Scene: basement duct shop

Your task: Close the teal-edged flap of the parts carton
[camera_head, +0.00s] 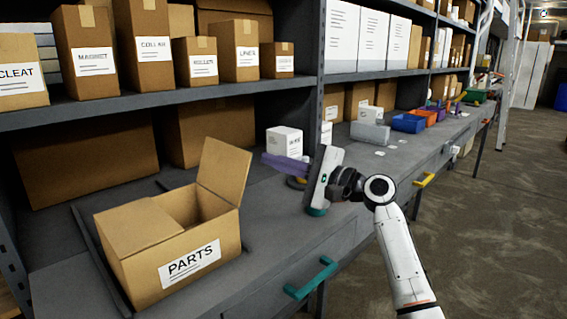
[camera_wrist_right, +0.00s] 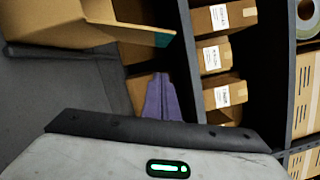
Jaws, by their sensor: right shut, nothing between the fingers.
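The parts carton (camera_head: 150,270) is a brown box with a PARTS label, standing on the grey bench at the left. Its left flap (camera_head: 140,226) lies over the left part of the top. Its right flap (camera_head: 224,170) stands up, leaning slightly outward, with an opening beside it. In the right wrist view this flap (camera_wrist_right: 128,24) shows a teal patch (camera_wrist_right: 162,40) at its free end. My right gripper (camera_head: 270,160) is right of the raised flap, apart from it, its purple fingers (camera_wrist_right: 162,100) shut and empty. My left gripper is out of view.
Labelled boxes (camera_head: 88,50) fill the shelf above. A small white box (camera_head: 285,142) stands on the bench behind my right gripper. Blue (camera_head: 408,123) and orange bins sit farther along. A teal drawer handle (camera_head: 310,278) juts from the bench front. Bench between carton and gripper is clear.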

